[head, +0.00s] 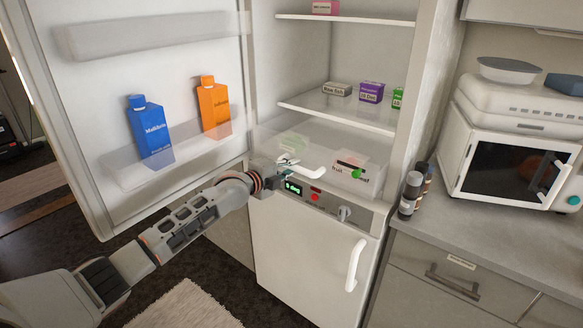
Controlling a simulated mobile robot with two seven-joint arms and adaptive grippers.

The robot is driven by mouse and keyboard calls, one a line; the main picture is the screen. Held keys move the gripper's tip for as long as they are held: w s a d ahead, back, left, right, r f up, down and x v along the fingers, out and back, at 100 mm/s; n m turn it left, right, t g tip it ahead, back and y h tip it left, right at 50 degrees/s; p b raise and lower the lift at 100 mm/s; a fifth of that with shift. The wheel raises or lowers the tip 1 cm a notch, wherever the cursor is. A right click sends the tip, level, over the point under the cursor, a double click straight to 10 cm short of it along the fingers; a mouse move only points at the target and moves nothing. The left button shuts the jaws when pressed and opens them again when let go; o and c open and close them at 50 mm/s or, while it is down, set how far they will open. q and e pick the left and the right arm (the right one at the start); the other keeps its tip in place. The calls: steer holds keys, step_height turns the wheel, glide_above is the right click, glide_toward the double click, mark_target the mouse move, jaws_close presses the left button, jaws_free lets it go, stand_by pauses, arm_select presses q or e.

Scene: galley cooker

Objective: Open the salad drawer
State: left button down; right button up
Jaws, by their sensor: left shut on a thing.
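The fridge stands open, its door (160,50) swung out to the left. The salad drawer (372,158) is a clear box at the bottom of the fridge, with a "fruit & salad" label and a red and a green item showing through. A white bar handle (314,173) runs across its front. My left gripper (287,170) comes in from the lower left and is shut on the left part of this handle. The gripper hides part of the handle and drawer front. How far the drawer sits out is hard to tell. My right gripper is not in view.
Below the drawer is a control panel with a display (293,188) and knob (344,213), above a closed lower door with a white handle (355,265). A blue carton (151,130) and an orange carton (213,106) stand in the door shelf. A microwave (515,160) and bottles (411,193) stand right.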

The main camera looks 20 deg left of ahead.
arm_select(q)
steer(key=c, duration=2)
jaws_free()
steer(key=shift+o, duration=0.2)
steer(key=v, duration=1.2)
steer(key=shift+d, duration=0.1)
steer(key=s+d+f+n+g, duration=0.1)
steer(key=s+d+f+n, duration=0.3)
steer(key=s+f, duration=0.5)
steer(key=s+d+f+n+g, duration=0.1)
steer(key=s+d+f+n, duration=0.4)
steer(key=f, duration=0.7)
steer(key=s+f+n+g+y, duration=0.1)
steer(key=s+f+n, duration=0.3)
steer(key=s, duration=0.6)
steer(key=s+f+n+y, duration=0.1)
steer(key=s+f+n, duration=0.3)
steer(key=s+f, duration=0.3)
steer(key=s, duration=0.4)
steer(key=shift+f+n+g+y, duration=0.3)
steer(key=shift+g, duration=0.1)
